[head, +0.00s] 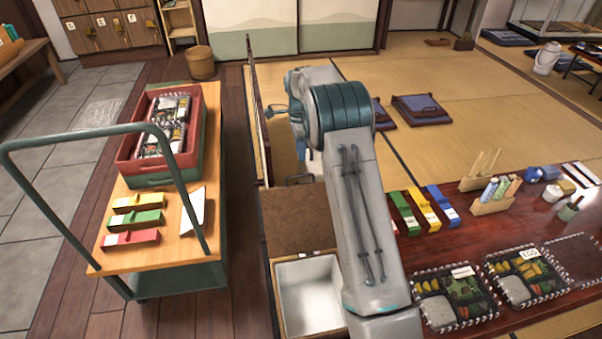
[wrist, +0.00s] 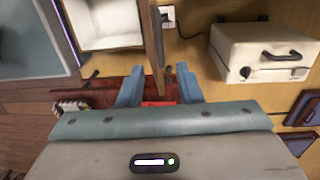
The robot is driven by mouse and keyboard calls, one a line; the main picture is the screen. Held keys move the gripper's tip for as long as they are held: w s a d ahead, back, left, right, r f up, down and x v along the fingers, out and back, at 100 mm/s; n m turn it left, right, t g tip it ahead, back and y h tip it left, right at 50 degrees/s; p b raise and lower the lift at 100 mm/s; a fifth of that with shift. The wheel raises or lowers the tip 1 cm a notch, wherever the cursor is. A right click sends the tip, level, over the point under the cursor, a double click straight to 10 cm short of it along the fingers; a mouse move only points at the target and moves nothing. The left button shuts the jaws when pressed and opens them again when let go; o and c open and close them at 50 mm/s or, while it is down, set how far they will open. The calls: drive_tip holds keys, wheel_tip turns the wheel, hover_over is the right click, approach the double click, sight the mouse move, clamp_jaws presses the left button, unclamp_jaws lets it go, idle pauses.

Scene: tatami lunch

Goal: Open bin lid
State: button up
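The bin (head: 277,270) is a wooden box with a white inside, at the lower middle of the head view. Its brown lid (head: 297,215) stands raised at the far side, and the white inside is uncovered. In the wrist view the white inside (wrist: 108,24) shows at the top left, with the lid (wrist: 152,45) seen nearly edge-on beside it. My gripper (wrist: 158,84) has its two blue fingers apart, near the end of the lid. Whether they touch it is unclear. My arm hides part of the bin in the head view.
A trolley (head: 225,245) with a red crate (head: 128,168) stands left of the bin. The dark red table (head: 440,240) with bento trays lies to the right. A white box with a black handle (wrist: 262,52) is right of my gripper in the wrist view.

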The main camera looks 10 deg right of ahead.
drive_tip(key=f, duration=0.2)
drive_tip(key=f+b, duration=0.1)
drive_tip(key=f, duration=0.5)
drive_tip(key=shift+s+b, duration=0.25)
drive_tip(key=shift+b, duration=0.15)
drive_tip(key=shift+c, duration=0.3)
